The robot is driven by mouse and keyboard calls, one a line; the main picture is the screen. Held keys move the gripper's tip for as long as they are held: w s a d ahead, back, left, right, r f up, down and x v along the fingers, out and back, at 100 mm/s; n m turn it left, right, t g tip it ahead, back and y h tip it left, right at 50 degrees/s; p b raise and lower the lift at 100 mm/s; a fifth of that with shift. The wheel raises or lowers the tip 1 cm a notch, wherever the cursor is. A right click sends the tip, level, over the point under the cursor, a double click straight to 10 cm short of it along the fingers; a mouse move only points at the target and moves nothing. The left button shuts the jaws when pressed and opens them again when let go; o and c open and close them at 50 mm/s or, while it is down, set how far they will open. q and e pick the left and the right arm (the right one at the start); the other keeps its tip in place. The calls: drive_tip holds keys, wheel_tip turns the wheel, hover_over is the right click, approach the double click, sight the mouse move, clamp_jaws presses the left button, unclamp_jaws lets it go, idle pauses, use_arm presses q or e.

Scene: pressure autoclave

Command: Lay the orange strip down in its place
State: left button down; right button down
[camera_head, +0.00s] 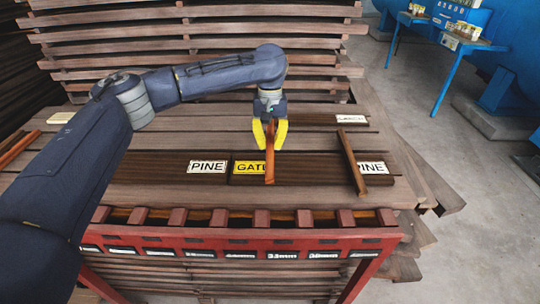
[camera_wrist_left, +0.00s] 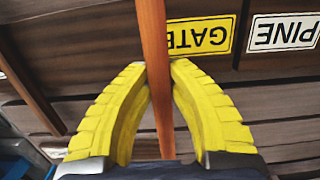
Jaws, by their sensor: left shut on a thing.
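My left gripper (camera_head: 270,148) has yellow fingers and is shut on the orange strip (camera_head: 269,168) above the plank stack. In the left wrist view the strip (camera_wrist_left: 153,50) stands between the fingertips (camera_wrist_left: 158,68) and runs up out of the picture. In the head view it overlaps the yellow GATE label (camera_head: 249,167); whether its lower end touches the boards I cannot tell. My right gripper is not in view.
A second brown strip (camera_head: 352,163) lies slantwise across the boards, right of the held one. White PINE labels (camera_head: 207,167) sit on dark boards. A red rack (camera_head: 240,238) with blocks and size labels stands in front. A blue bench (camera_head: 455,45) is at the far right.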

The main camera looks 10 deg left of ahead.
sight(270, 138)
use_arm(q)
drive_tip(key=shift+f, duration=2.65)
drive_tip(key=shift+f, duration=0.15)
drive_tip(key=c, duration=1.3)
unclamp_jaws()
drive_tip(key=shift+c, duration=0.2)
drive_tip(key=r, duration=0.4)
drive_tip(key=w+r, duration=0.1)
drive_tip(key=r, duration=0.7)
drive_tip(key=shift+w+a+r, duration=0.1)
drive_tip(key=shift+w+r, duration=0.05)
drive_tip(key=shift+w, duration=0.1)
